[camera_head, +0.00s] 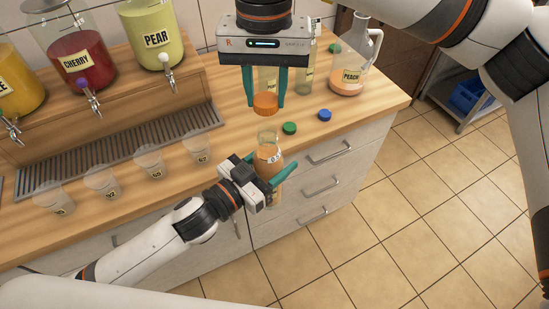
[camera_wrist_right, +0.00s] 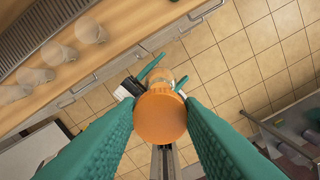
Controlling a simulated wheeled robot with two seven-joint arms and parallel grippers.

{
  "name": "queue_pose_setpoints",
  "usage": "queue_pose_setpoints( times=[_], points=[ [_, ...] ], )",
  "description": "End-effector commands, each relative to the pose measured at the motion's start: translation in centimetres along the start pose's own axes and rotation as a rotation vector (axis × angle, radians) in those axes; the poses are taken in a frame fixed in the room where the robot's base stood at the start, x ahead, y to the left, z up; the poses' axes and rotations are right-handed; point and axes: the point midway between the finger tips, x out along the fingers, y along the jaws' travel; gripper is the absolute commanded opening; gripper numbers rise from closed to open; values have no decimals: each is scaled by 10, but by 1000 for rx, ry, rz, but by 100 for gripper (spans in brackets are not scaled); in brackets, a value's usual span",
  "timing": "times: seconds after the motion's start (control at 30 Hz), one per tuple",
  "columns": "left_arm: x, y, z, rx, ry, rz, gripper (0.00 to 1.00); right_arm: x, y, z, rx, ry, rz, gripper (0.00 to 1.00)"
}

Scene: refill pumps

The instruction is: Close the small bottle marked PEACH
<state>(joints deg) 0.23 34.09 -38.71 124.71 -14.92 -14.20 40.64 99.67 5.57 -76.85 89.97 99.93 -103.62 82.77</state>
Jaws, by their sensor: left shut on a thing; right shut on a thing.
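My left gripper (camera_head: 271,180) is shut on a small clear bottle (camera_head: 268,152) with peach-coloured contents, held upright in front of the counter's front edge. A label on it is partly hidden and I cannot read it. The bottle's mouth is open. My right gripper (camera_head: 266,104) is shut on an orange cap (camera_head: 265,103) just above the bottle, apart from its mouth. In the right wrist view the orange cap (camera_wrist_right: 160,117) sits between the green fingers and covers most of the bottle (camera_wrist_right: 160,77) below.
A jug marked PEACH (camera_head: 349,76) stands at the counter's right. A green cap (camera_head: 289,128) and a blue cap (camera_head: 325,115) lie near the front edge. Other small bottles (camera_head: 305,77) stand behind my right gripper. Several cups (camera_head: 150,160) and dispensers marked CHERRY (camera_head: 78,62) and PEAR (camera_head: 157,40) are left.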

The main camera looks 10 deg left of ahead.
Motion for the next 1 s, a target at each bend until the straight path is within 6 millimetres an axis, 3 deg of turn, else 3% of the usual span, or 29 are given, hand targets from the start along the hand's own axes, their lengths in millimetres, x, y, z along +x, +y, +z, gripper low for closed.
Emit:
queue_pose_setpoints(
  times=[0.33, 1.0],
  points=[
    [0, 0, 3, 1, -6, -1, 4, 30, 0, 0, 0, 0, 0, 13],
    [0, 0, 3, 1, -6, -1, 4, 30, -1, -1, -1, -7, 9, 13]
  ],
)
